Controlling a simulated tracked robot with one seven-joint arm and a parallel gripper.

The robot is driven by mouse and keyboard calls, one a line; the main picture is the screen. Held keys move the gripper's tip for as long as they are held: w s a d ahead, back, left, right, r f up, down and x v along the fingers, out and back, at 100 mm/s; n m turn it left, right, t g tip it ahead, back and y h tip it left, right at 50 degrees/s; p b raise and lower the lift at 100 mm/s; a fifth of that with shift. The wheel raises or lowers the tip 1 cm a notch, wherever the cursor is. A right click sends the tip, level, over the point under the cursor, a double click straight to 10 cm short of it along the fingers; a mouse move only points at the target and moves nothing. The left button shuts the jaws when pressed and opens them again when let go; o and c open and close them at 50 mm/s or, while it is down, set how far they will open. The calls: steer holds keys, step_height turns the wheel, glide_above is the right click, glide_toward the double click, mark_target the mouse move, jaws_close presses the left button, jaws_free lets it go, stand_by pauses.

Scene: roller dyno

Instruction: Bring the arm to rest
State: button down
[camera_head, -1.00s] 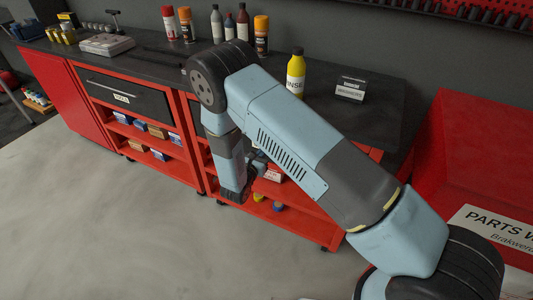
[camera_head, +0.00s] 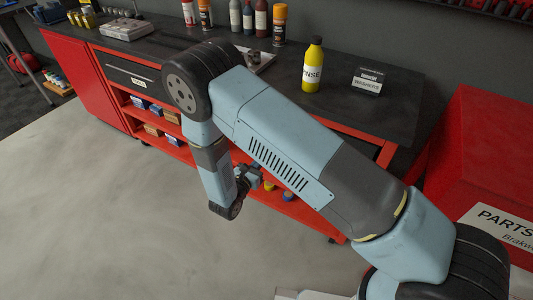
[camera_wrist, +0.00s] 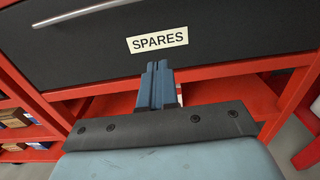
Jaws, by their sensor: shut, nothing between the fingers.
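My arm reaches out from the lower right in the head view and bends down at the elbow, in front of the red workbench (camera_head: 283,207). My gripper (camera_head: 252,176) hangs below the benchtop level, partly hidden behind my wrist. In the wrist view my gripper (camera_wrist: 157,68) is shut and empty, its two blue fingers together. Ahead of the fingertips is a dark drawer front (camera_wrist: 90,50) with a "SPARES" label (camera_wrist: 157,40) and a metal handle above. I cannot tell the exact gap between the fingertips and the drawer.
On the black benchtop (camera_head: 350,118) stand a yellow rinse bottle (camera_head: 313,68), a small dark sign (camera_head: 368,80) and several bottles and spray cans at the back. A red parts washer (camera_head: 470,150) stands at the right. The grey floor at lower left is clear.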

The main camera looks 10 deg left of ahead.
steer(key=shift+s+a, duration=0.2)
steer(key=shift+s, duration=0.5)
steer(key=w+d+r+m+g+h, duration=0.3)
steer(key=d+r+m+g, duration=0.25)
steer(key=d+r, duration=0.4)
steer(key=w+d+r+m+g+h, duration=0.35)
steer(key=d+r+m, duration=0.4)
steer(key=r, duration=0.35)
steer(key=s+d+r+m+g+y, duration=0.2)
steer(key=s+d+r+m+g, duration=0.15)
steer(key=d+r, duration=0.3)
steer(key=s+d+r+m+g+y, duration=0.1)
steer(key=s+d+r+m+g, duration=0.25)
steer(key=d+r, duration=0.35)
steer(key=s+d+r+m+t+y, duration=0.2)
steer(key=s+d+r+m+y, duration=0.2)
steer(key=s+r+m, duration=0.2)
steer(key=s+d+r+m+t+y, duration=0.2)
steer(key=s+d+r+m+y, duration=0.3)
steer(key=s, duration=0.6)
steer(key=shift+r+m, duration=0.5)
steer(key=shift+m, duration=0.2)
